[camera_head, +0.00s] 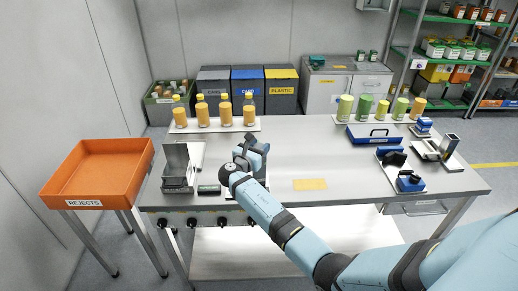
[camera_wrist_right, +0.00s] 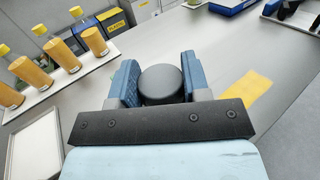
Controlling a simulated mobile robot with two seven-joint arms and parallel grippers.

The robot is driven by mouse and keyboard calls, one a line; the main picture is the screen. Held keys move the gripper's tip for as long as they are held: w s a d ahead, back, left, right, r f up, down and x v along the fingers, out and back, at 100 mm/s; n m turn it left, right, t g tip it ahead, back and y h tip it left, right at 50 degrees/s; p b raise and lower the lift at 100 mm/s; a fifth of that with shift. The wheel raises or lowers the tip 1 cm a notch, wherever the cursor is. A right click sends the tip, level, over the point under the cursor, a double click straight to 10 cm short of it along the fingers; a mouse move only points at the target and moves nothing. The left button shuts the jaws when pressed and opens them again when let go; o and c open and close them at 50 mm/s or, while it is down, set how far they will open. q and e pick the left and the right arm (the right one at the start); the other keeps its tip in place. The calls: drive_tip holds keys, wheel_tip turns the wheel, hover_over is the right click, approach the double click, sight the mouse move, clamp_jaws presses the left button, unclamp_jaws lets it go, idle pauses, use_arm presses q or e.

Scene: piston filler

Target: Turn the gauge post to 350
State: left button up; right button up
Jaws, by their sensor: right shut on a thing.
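The right gripper (camera_head: 252,155) reaches over the bench at the left of centre, its blue fingers pointing down. In the right wrist view its two fingers (camera_wrist_right: 160,82) stand on either side of a dark, round-topped post, which I take for the gauge post (camera_wrist_right: 161,86). The gripper is shut on it. In the head view the gripper and wrist hide most of the post. No scale, pointer or number such as 350 can be read in either view. The left gripper is not in view.
A metal holder (camera_head: 178,168) and a small dark display block (camera_head: 209,190) sit left of the gripper. Several orange bottles (camera_head: 225,110) stand behind on a white board. A yellow label (camera_head: 310,184) lies to the right. An orange rejects tray (camera_head: 97,170) stands beyond the bench's left end.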

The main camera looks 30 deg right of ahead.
drive_tip(key=shift+m+g+h, duration=0.5)
drive_tip(key=shift+m+g, duration=0.4)
drive_tip(key=shift+g, duration=0.8)
drive_tip(key=o, duration=0.9)
drive_tip(key=shift+o, duration=0.2)
drive_tip(key=b+v, duration=0.2)
drive_tip(key=v, duration=1.1)
drive_tip(key=shift+a, duration=0.35)
drive_tip(key=shift+s+f, duration=0.1)
drive_tip(key=shift+s, duration=0.05)
